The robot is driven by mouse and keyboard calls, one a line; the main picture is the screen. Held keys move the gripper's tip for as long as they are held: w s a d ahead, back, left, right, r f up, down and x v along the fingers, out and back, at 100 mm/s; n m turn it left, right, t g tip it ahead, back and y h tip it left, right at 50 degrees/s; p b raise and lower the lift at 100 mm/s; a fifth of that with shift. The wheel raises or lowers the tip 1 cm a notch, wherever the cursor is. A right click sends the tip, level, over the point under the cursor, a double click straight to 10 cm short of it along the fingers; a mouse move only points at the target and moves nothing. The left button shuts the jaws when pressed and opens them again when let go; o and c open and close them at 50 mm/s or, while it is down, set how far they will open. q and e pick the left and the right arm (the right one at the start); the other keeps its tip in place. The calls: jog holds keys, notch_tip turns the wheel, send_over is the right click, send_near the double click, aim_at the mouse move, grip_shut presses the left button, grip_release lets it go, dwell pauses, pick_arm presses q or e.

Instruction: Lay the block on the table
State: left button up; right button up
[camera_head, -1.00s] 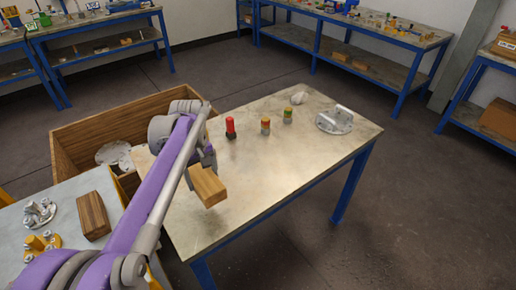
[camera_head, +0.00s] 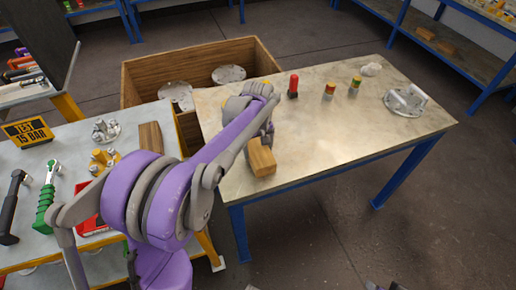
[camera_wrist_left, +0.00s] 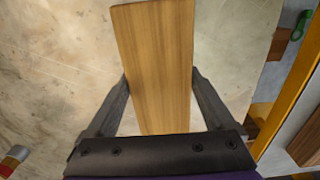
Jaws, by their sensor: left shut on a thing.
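A light wooden block (camera_head: 261,158) is in my left gripper (camera_head: 265,138), over the near left part of the metal-topped table (camera_head: 330,135). The left wrist view shows the block (camera_wrist_left: 158,50) between the two dark fingers of the gripper (camera_wrist_left: 160,76), one on each side. The block's long side runs away from the wrist. The pale tabletop (camera_wrist_left: 60,60) shows behind it. I cannot tell whether the block touches the top. My right gripper cannot be made out.
A red cylinder (camera_head: 293,87), two banded cylinders (camera_head: 329,90) (camera_head: 354,85) and a flanged part with a handle (camera_head: 406,101) stand along the table's far side. A wooden crate (camera_head: 150,74) is behind left. A tool bench (camera_head: 70,140) holds a darker block (camera_head: 151,137). The table's middle is clear.

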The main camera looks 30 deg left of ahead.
aim_at(258, 148)
pick_arm(q)
jog(key=shift+f, duration=0.1)
jog(key=o, duration=1.4)
jog(key=shift+o, duration=0.2)
jog(key=shift+r, duration=0.45)
notch_tip(258, 148, up, 11)
jog(key=p, duration=0.1)
jog(key=s+d+f+m+t, duration=0.1)
jog(key=s+d+f+m, duration=0.2)
jog(key=s, duration=0.4)
jog(key=s+d+f+m+t, duration=0.2)
jog(key=s+d+f+m, duration=0.1)
jog(key=s, duration=0.5)
jog(key=s+d+f+m+t, duration=0.2)
jog(key=s+d+f+m, duration=0.2)
jog(key=s, duration=0.3)
jog(key=shift+s+d, duration=0.2)
jog(key=shift+s, duration=0.2)
